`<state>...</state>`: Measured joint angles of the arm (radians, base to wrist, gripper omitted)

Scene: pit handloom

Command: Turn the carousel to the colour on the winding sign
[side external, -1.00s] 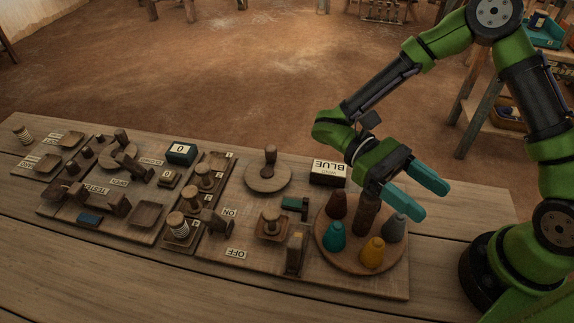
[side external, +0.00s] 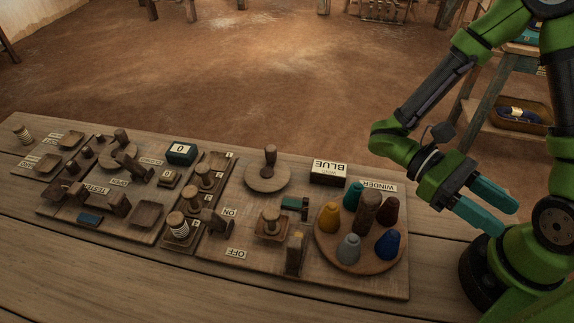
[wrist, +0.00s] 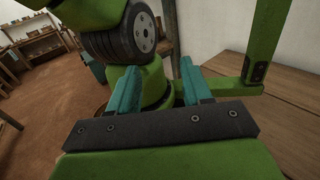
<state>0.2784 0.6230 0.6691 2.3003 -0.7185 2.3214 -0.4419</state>
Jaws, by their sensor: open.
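The round wooden carousel (side external: 366,265) sits at the right end of the board in the side view. Around its brown centre post (side external: 367,212) stand a yellow cone (side external: 329,218), a teal cone (side external: 353,195), a red-brown cone (side external: 389,210), a blue cone (side external: 387,246) and a grey cone (side external: 348,249). The blue cone is at the front right. The winding sign (side external: 328,174) behind the carousel reads BLUE, upside down in this view. My gripper (side external: 506,217) is open and empty, right of the carousel and apart from it; its teal fingers also show in the wrist view (wrist: 160,85).
A WINDER label (side external: 378,187) lies behind the carousel. A wooden lever (side external: 296,254), a round disc with a knob (side external: 268,178) and a spool holder (side external: 270,223) stand to its left. Further left are several trays, pegs and spools. Bare tabletop (side external: 440,255) shows right of the board.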

